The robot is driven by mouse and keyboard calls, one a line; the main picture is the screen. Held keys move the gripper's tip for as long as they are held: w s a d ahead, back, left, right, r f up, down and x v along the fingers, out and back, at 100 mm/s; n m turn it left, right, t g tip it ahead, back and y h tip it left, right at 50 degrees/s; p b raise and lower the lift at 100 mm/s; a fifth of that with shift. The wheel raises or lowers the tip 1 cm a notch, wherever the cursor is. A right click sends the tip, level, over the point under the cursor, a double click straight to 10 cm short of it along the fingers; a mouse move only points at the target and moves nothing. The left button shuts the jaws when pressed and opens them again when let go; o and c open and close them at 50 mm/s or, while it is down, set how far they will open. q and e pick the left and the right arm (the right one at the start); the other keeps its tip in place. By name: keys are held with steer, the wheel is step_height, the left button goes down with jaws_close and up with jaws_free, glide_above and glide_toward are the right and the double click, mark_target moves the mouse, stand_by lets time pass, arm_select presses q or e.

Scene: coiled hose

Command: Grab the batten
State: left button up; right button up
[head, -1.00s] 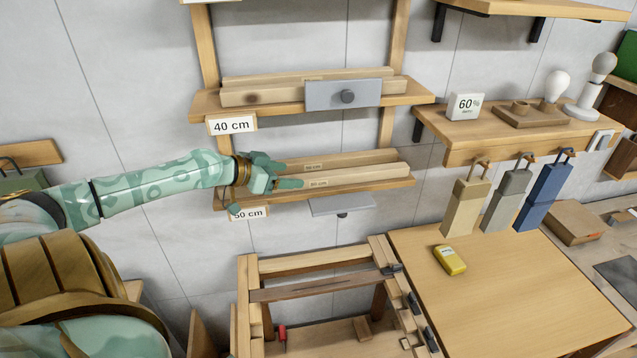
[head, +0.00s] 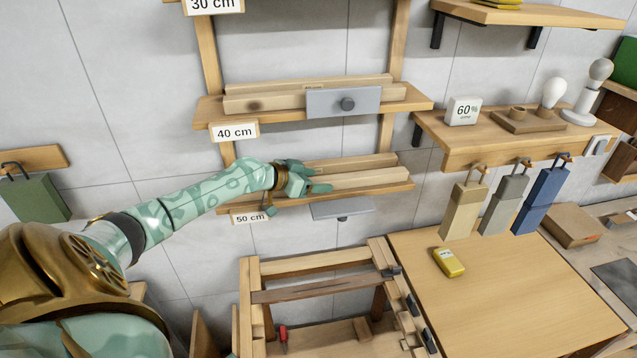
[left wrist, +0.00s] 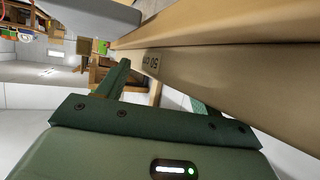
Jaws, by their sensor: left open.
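Two pale wooden battens lie side by side on the 50 cm shelf (head: 395,188). The front batten (head: 370,179) has its left part hidden by my left gripper (head: 316,177); the rear batten (head: 365,161) lies just behind it. The left gripper is open at the front batten's left part. In the left wrist view a batten marked 50 cm (left wrist: 225,75) runs close past the open fingers of the left gripper (left wrist: 160,92). I cannot tell whether the fingers touch it. My right gripper is not in view.
Above is the 40 cm shelf (head: 420,102) with more battens and a grey plate (head: 330,101). Another grey plate (head: 342,207) sits below the 50 cm shelf. A workbench (head: 500,290) with a yellow device (head: 448,262) stands at the lower right.

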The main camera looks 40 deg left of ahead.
arm_select(q)
steer(key=shift+s, duration=0.15)
steer(key=shift+c, duration=1.3)
steer(key=c, duration=1)
steer(key=shift+r, duration=0.1)
